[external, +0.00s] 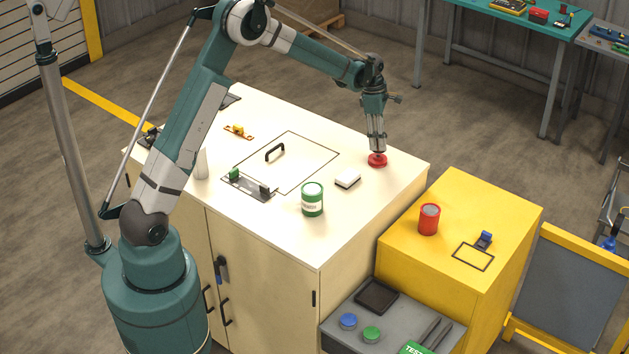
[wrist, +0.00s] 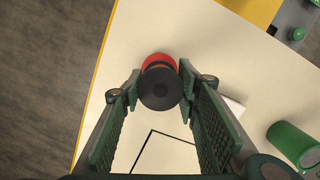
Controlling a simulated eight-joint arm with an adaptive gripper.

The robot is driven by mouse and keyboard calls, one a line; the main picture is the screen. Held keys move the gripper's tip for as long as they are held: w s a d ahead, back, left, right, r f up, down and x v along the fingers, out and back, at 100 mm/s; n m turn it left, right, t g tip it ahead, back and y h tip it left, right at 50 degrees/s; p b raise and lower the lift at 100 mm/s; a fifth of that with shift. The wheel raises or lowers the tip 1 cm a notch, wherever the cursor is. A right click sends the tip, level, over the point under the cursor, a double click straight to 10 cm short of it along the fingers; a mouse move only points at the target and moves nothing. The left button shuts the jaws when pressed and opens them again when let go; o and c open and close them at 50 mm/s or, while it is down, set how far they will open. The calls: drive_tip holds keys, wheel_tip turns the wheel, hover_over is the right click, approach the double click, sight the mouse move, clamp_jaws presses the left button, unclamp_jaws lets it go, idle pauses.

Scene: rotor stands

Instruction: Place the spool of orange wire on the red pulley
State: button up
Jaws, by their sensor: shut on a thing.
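My gripper (external: 377,150) points down over the right back part of the cream cabinet top. In the wrist view its fingers (wrist: 160,86) are on both sides of a dark round piece (wrist: 161,90), shut on it. A round red thing (external: 377,161) is right under the fingertips and looks low and disc-like; its red edge (wrist: 158,60) shows past the dark piece. It may be the red pulley, but I cannot tell whether the dark piece is part of it or separate. I cannot make out any orange wire on a spool.
A white block (external: 347,179) and a green can (external: 312,199) stand near my gripper. A black handle (external: 275,152), a green-ended fixture (external: 249,185) and a small yellow item (external: 238,130) are further left. A red can (external: 429,219) stands on the lower yellow cabinet (external: 480,205).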

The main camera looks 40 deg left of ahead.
drive_tip(key=shift+f, duration=1.45)
drive_tip(key=shift+f, duration=0.2)
drive_tip(key=o, duration=0.9)
drive_tip(key=shift+o, duration=0.2)
drive_tip(key=shift+r, duration=0.3)
drive_tip(key=r, duration=0.4)
drive_tip(key=a+r, duration=0.1)
drive_tip(key=r, duration=0.6)
drive_tip(key=shift+s+a+r+b, duration=0.3)
drive_tip(key=shift+a+r+b, duration=0.05)
drive_tip(key=shift+r, duration=0.1)
